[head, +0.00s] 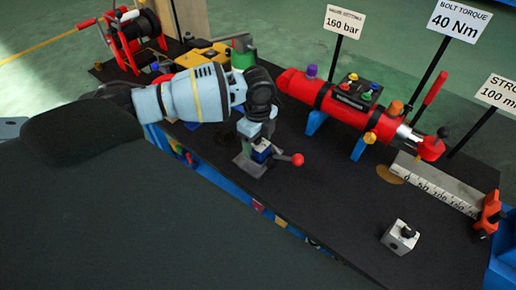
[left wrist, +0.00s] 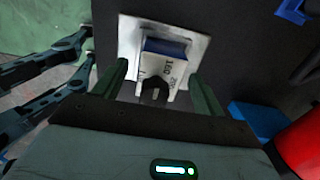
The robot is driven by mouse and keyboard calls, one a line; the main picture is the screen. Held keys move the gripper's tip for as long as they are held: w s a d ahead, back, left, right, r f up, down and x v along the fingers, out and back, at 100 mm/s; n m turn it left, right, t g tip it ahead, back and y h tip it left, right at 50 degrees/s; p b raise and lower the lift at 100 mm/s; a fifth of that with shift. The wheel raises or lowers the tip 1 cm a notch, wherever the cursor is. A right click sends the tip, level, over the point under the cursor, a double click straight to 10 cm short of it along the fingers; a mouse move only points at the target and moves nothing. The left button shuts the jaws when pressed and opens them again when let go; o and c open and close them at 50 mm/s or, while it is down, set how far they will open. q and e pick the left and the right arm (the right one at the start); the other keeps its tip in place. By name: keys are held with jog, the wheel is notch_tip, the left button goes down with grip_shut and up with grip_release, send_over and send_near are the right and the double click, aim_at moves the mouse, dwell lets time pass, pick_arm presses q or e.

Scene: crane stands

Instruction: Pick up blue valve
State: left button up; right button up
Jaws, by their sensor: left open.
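The blue valve (head: 262,151) is a small blue block on a grey metal base on the black bench top, seen just below my left gripper (head: 256,133) in the head view. The gripper hides part of it. In the left wrist view the blue valve (left wrist: 165,47) has a pale face with printed numbers and sits on a light metal plate. My left gripper (left wrist: 160,78) is open, with one finger on either side of the valve's near part; I cannot tell if they touch it. My right gripper is not in view.
A red cylinder (head: 331,102) on blue supports lies behind and right. A red-balled lever (head: 297,159) sticks out right of the valve. A ruler (head: 437,187), a small grey block (head: 400,238) and an orange clamp (head: 488,214) are further right. The front middle bench is clear.

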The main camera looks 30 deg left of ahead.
pick_arm(q)
jog(key=shift+f, duration=0.65)
grip_shut()
jog(key=shift+r, duration=0.1)
